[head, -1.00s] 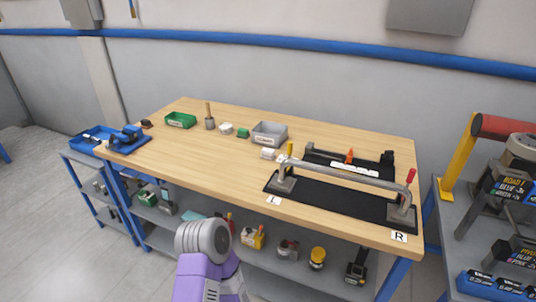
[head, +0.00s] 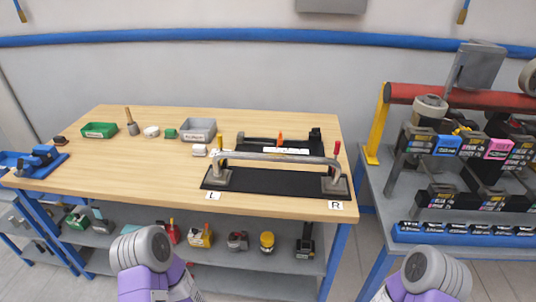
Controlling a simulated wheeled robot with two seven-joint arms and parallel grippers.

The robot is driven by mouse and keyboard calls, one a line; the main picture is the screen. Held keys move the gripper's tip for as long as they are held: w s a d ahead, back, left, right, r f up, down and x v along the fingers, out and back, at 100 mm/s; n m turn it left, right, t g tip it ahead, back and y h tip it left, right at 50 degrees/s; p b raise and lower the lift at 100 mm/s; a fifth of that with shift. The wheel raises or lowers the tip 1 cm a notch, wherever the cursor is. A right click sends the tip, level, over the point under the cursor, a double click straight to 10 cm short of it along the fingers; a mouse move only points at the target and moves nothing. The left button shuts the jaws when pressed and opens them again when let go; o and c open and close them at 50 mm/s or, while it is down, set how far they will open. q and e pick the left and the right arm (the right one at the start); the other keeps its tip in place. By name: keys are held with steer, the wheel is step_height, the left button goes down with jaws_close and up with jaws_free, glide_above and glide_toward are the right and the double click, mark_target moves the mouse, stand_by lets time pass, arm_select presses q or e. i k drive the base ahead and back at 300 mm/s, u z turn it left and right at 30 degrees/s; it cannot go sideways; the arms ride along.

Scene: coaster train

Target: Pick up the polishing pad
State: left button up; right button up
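No thing on the wooden workbench (head: 100,160) can be surely told as the polishing pad at this size. A small white rounded item (head: 151,132) and a small green block (head: 170,134) lie on the bench between a wooden-handled tool and a grey bin. A small white block (head: 199,150) lies in front of the bin. Grey and purple links of both my arms show at the bottom edge, in front of the bench. Neither gripper's fingers are in view.
A metal bar fixture (head: 280,158) on a black mat stands at the bench's front right, marked L and R. A loaded grey rack (head: 372,190) stands right, across a gap.

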mark_target(199, 150)
steer(key=u, duration=2.1)
steer(key=i, duration=1.65)
steer(key=z, duration=1.8)
